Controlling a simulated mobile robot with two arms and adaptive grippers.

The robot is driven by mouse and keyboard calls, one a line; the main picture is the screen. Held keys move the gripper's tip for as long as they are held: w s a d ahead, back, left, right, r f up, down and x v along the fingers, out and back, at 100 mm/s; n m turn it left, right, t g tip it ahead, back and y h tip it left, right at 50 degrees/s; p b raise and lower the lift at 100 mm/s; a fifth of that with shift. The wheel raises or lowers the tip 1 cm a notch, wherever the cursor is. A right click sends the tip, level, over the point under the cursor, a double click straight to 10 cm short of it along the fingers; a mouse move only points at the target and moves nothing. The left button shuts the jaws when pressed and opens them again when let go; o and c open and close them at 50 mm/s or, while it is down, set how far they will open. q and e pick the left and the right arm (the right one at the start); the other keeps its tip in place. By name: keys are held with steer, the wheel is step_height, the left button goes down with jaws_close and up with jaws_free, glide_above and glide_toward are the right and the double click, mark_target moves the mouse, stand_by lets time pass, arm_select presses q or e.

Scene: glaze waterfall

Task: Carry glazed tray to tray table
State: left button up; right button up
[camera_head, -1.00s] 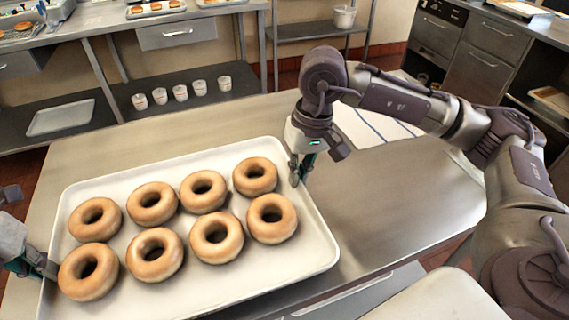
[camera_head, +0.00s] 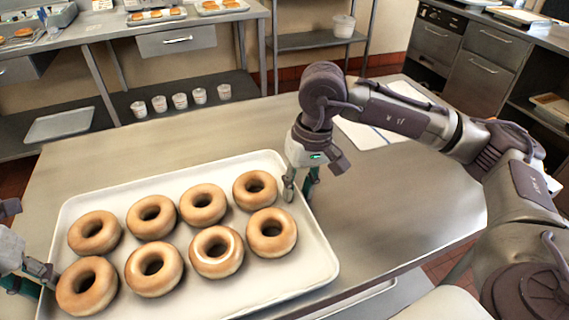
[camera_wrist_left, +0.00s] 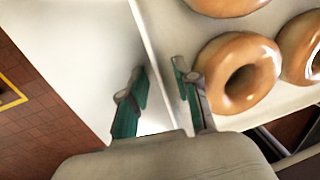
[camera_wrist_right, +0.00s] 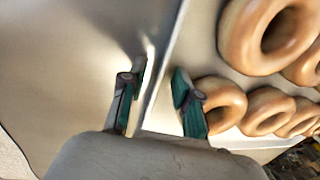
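The pale glazed tray (camera_head: 322,262) carries two rows of ring doughnuts (camera_head: 216,251). It appears to lie flat on the steel table (camera_head: 400,205). My left gripper (camera_head: 42,278) is at the tray's left edge, partly cut off in the head view. In the left wrist view its fingers (camera_wrist_left: 160,88) stand apart, with the tray's rim between them. My right gripper (camera_head: 299,188) points down at the right edge near the far corner. In the right wrist view its fingers (camera_wrist_right: 158,92) are also apart on either side of the rim. Contact with the rim is unclear.
A white sheet (camera_head: 370,132) lies behind my right arm. The table is bare right of the tray and along its far side. A back counter (camera_head: 110,22) holds small trays, with several cups (camera_head: 180,101) on its lower shelf. Drawer cabinets (camera_head: 470,70) stand at right.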

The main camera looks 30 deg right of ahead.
steer(key=shift+r, duration=0.15)
arm_select(q)
step_height(320, 180, up, 12)
steer(key=a, duration=0.1)
steer(key=shift+a, duration=0.4)
arm_select(e)
step_height(320, 180, up, 12)
steer(key=d, duration=0.1)
steer(key=shift+d+f, duration=0.2)
steer(key=shift+d, duration=0.2)
arm_select(q)
steer(key=shift+w+f, duration=0.1)
steer(key=shift+w, duration=0.05)
arm_select(e)
steer(key=shift+s, duration=0.1)
